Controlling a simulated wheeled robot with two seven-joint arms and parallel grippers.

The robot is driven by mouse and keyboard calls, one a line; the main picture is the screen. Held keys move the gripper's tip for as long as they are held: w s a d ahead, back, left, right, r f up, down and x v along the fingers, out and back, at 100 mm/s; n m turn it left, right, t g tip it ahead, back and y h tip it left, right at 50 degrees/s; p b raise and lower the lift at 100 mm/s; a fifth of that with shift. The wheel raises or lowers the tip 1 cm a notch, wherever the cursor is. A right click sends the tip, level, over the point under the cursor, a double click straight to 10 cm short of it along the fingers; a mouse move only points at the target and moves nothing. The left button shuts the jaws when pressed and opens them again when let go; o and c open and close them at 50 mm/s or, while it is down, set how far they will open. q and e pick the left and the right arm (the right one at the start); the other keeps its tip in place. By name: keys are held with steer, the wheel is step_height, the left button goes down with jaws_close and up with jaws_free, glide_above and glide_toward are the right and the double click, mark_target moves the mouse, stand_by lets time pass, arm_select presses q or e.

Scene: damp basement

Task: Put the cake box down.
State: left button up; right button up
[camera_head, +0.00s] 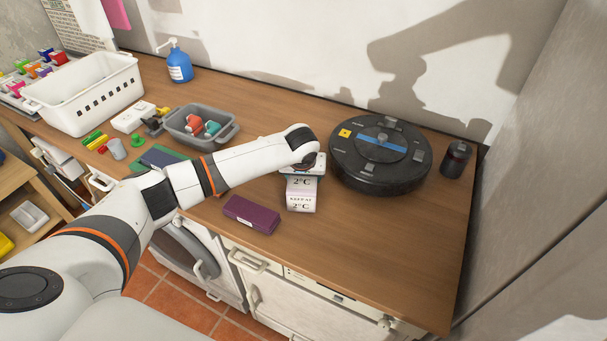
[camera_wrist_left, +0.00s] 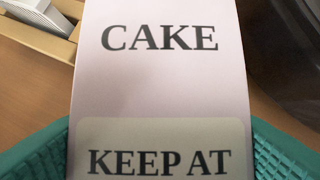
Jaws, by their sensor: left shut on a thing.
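The cake box (camera_head: 302,196) is pale pink-white with dark print, including "2°C", and is upright just in front of the black round device. In the left wrist view its face (camera_wrist_left: 160,75) reads "CAKE" and "KEEP AT". My left gripper (camera_head: 303,172) is shut on the cake box from above. Its teal ridged finger pads sit on both sides of the box in the left wrist view. I cannot tell whether the box's bottom touches the wooden counter (camera_head: 370,245). My right gripper is out of view.
A black round device (camera_head: 382,176) is close behind and right of the box, with a dark jar (camera_head: 456,159) beyond. A purple case (camera_head: 251,215) lies to its left. A grey bin (camera_head: 200,127) and white basket (camera_head: 85,93) stand farther left. The front-right counter is clear.

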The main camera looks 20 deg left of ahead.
arm_select(q)
steer(key=o, duration=1.3)
steer(key=shift+f, duration=0.1)
